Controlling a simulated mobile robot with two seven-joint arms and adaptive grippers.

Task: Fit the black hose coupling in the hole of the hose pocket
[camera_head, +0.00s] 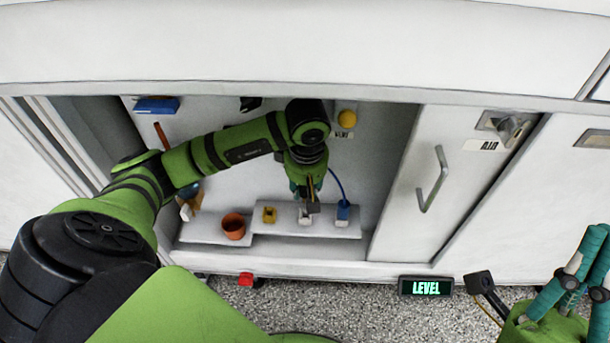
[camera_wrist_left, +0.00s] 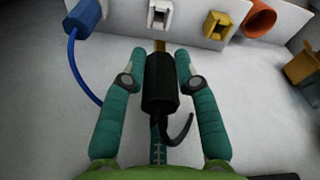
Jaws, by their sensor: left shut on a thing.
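My left gripper (camera_head: 307,190) reaches into the open cabinet bay, above the low shelf. In the left wrist view, its two teal fingers (camera_wrist_left: 160,78) are shut on the black coupling (camera_wrist_left: 160,96), one on each side. A brass-coloured tip (camera_wrist_left: 159,46) sticks out of the coupling's far end and a black curved tail hangs from its near end. The tip points at a white pocket (camera_wrist_left: 161,14) with a square opening; I cannot tell whether they touch. The white pocket (camera_head: 305,216) also shows under the gripper in the head view. My right gripper (camera_head: 588,250) is partly cut off at the right edge.
On the shelf stand a yellow pocket (camera_head: 269,215), an orange cup (camera_head: 234,228) and a blue plug (camera_head: 343,211) with a blue cable. A door with a handle (camera_head: 433,180) bounds the bay on the right.

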